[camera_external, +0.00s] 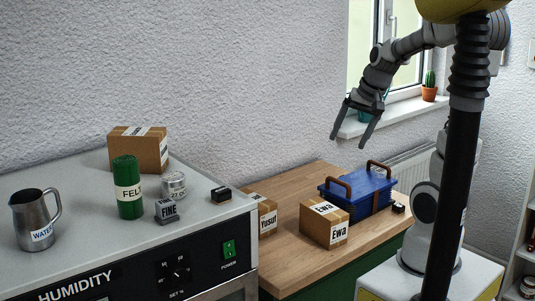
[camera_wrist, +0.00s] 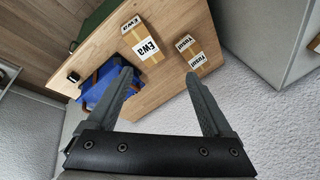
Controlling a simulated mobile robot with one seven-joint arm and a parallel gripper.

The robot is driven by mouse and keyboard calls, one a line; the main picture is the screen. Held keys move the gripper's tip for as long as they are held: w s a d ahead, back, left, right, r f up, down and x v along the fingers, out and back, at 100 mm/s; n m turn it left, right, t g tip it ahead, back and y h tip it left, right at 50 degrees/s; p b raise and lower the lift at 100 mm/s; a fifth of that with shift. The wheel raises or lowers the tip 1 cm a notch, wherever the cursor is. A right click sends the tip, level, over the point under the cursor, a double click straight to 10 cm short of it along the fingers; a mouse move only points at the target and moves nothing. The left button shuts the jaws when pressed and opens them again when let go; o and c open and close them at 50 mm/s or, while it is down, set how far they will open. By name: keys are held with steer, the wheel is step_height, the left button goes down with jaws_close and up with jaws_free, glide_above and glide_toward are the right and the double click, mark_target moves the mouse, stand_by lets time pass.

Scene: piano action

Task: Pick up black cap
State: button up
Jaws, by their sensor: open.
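A small black block-like piece with a pale label (camera_external: 398,207) sits on the wooden table, right of the blue box; it also shows in the wrist view (camera_wrist: 73,77) near the table's edge. A similar small black piece (camera_external: 221,194) sits on the grey cabinet top near its right edge. I cannot tell which is the black cap. My gripper (camera_external: 350,141) is open and empty, raised above and behind the table, pointing down. In the wrist view its fingers (camera_wrist: 159,75) are apart, the left one overlapping the blue box.
The blue box (camera_external: 358,194) with brown handles stands on the wooden table (camera_external: 287,262), beside the Ewa carton (camera_external: 325,226) and Yusuf carton (camera_external: 266,215). A metal jug (camera_external: 32,222), green FELT cylinder (camera_external: 127,190), tin (camera_external: 174,185) and FINE block (camera_external: 166,211) stand on the cabinet.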

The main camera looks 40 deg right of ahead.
steer(key=w+d+f+m+g+h, duration=0.1)
steer(key=w+d+f+m, duration=0.1)
steer(key=d+f+m, duration=0.3)
steer(key=w+d+f+m, duration=0.1)
steer(key=w+d+f, duration=0.15)
steer(key=d, duration=0.45)
steer(key=m+g+h+b, duration=0.1)
steer(key=m+g+h, duration=0.15)
steer(key=m, duration=0.25)
glide_toward(399, 205)
steer(key=shift+t+h, duration=0.25)
steer(key=x, duration=0.8)
steer(key=shift+s+a+f, duration=0.1)
steer(key=shift+s+f, duration=0.1)
steer(key=shift+f, duration=0.3)
jaws_close()
